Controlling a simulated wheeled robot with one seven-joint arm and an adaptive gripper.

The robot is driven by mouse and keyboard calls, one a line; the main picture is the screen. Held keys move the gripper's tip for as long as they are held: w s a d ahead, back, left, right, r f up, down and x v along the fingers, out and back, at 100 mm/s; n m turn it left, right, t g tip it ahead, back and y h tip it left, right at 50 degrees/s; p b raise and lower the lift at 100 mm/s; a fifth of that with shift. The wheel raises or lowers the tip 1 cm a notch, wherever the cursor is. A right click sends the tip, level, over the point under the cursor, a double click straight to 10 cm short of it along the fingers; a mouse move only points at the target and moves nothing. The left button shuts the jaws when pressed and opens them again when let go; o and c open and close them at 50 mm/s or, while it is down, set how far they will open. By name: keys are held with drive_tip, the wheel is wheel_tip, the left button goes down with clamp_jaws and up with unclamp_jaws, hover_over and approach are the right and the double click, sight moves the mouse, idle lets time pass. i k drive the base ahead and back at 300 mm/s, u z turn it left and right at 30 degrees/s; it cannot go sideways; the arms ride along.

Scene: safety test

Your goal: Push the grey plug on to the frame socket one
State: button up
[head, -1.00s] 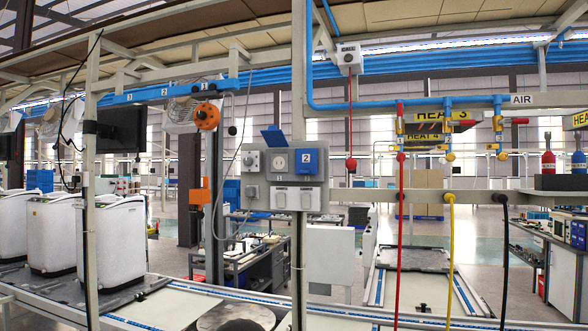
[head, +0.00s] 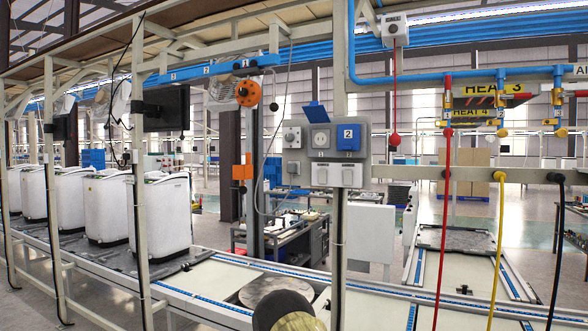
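A grey socket panel (head: 336,170) is fixed to a beige upright post. A pale round socket (head: 320,139) sits on it under a raised blue lid (head: 318,114). A blue cover marked 2 (head: 349,137) is shut to its right. A round grey fitting (head: 292,137) is at the panel's left; I cannot tell whether it is the grey plug. A thin grey cable (head: 258,196) loops down and back up to the panel's lower left. A dark rounded shape with a beige end (head: 299,321) shows at the bottom edge, probably my arm. No gripper fingers show.
A red hose (head: 442,240), a yellow hose (head: 495,250) and a black hose (head: 557,250) hang to the right. A conveyor with blue edges (head: 225,309) runs below the panel. White washing machines (head: 160,215) stand on it at left. An orange reel (head: 248,93) hangs above.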

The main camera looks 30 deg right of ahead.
sight(292, 168)
drive_tip(key=u, duration=0.55)
drive_tip(key=k, duration=0.75)
drive_tip(key=u, duration=1.05)
drive_tip(key=k, duration=0.65)
drive_tip(key=u, duration=0.2)
drive_tip(key=i, duration=2.55)
drive_tip(key=z, duration=0.45)
drive_tip(key=i, duration=1.6)
drive_tip(key=z, duration=0.9)
drive_tip(key=i, duration=1.45)
drive_tip(key=z, duration=1.95)
drive_tip(key=i, duration=1.05)
drive_tip(key=z, duration=0.8)
